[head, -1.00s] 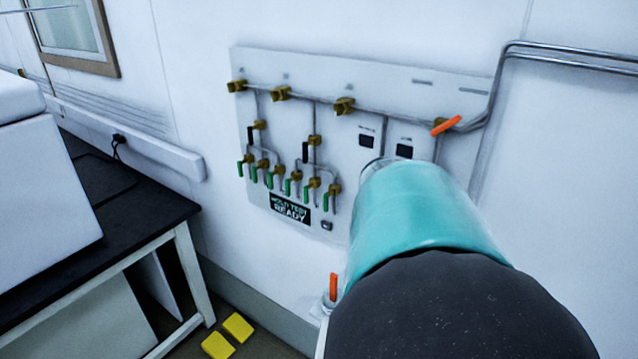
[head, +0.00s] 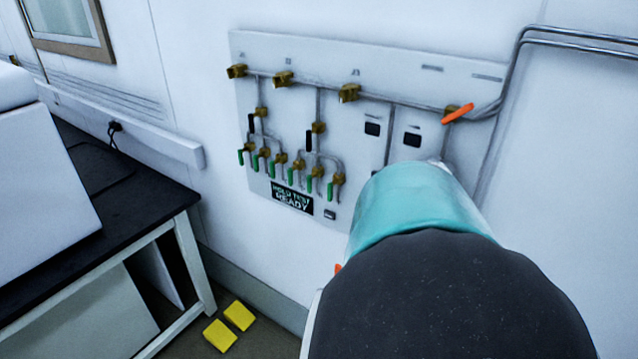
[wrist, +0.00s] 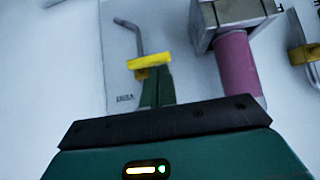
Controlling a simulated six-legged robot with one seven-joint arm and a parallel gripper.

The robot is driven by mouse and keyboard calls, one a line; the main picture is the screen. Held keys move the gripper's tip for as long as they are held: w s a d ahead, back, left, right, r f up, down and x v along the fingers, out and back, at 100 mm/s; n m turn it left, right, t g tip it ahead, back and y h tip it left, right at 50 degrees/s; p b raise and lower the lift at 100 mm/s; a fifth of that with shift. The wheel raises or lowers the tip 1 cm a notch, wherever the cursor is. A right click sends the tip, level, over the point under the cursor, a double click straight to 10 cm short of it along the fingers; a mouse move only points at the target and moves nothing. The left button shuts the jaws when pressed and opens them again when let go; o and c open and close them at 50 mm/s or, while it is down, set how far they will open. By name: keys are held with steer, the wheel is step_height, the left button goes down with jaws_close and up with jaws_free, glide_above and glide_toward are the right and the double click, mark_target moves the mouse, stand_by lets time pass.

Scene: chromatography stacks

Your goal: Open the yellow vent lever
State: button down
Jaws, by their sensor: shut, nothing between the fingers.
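The yellow lever (wrist: 150,62) shows in the wrist view as a short bar, lying nearly level below the lower end of a bent grey pipe (wrist: 132,30) on a pale panel. My gripper (wrist: 156,74) has dark green fingers, shut with nothing between them. The fingertips are just below the lever in the picture; I cannot tell whether they touch it. In the head view my own arm hides the gripper, and I do not make out this lever there.
In the wrist view a metal block with a pink cylinder (wrist: 237,65) stands right of the lever, and another yellow fitting (wrist: 303,54) is at the right edge. The head view shows a wall panel with valves (head: 255,55), an orange handle (head: 458,114), a black-topped bench (head: 150,205) and yellow floor blocks (head: 220,335).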

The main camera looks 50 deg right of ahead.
steer(key=shift+a, duration=0.1)
steer(key=shift+g, duration=0.3)
steer(key=f+n+g+h, duration=0.1)
steer(key=g, duration=0.1)
steer(key=f+n+g+h, duration=0.1)
steer(key=f+n+g, duration=0.1)
steer(key=g, duration=0.1)
steer(key=w+f+n+g+h, duration=0.1)
steer(key=f+n+g, duration=0.1)
steer(key=g, duration=0.1)
steer(key=shift+w, duration=0.1)
stand_by(0.9)
steer(key=shift+f+n, duration=0.1)
steer(key=shift+n, duration=0.2)
